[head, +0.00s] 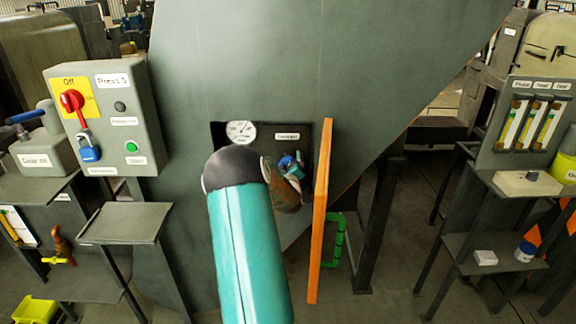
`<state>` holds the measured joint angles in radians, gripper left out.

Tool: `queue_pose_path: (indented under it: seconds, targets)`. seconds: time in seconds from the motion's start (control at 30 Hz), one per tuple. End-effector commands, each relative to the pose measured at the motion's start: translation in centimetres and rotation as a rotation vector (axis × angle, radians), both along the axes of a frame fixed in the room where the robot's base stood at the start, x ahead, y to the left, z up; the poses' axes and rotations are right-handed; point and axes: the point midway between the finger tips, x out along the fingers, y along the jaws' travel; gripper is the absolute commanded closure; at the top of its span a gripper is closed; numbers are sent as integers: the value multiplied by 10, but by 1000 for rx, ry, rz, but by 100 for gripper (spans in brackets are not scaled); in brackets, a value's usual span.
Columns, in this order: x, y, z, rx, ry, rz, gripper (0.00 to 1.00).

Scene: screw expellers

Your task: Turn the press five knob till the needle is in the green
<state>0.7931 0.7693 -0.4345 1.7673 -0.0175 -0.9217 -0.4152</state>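The round white gauge (241,131) with a dark needle sits in a recess in the grey press body (235,60). The dial is too small to tell where its needle stands or where a green band lies. A small label, too small to read surely, is to the right of the gauge. My gripper (291,167) is in front of the recess, below this label, at the end of my arm. Blue and reddish bits show around it. I cannot tell whether they are gripper or knob. No knob shows clearly; my arm and gripper cover that spot. The fingers cannot be made out.
An orange door (320,210) stands open just right of my gripper, with a green handle (337,240). The Press 5 control box (105,115), with a red switch and blue padlock, is at left. A sight-tube panel (530,120) and shelves stand at right.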

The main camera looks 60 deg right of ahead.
Motion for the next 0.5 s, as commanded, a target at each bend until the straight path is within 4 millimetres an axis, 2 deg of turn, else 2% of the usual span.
queue_pose_path:
  seconds: [0.03, 0.2, 0.23, 0.5]
  targets:
    - [0, 0, 0, 0, 0, 0, 24]
    - [0, 0, 0, 0, 0, 0, 58]
    - [0, 0, 0, 0, 0, 0, 61]
    - [0, 0, 0, 10, -19, 0, 61]
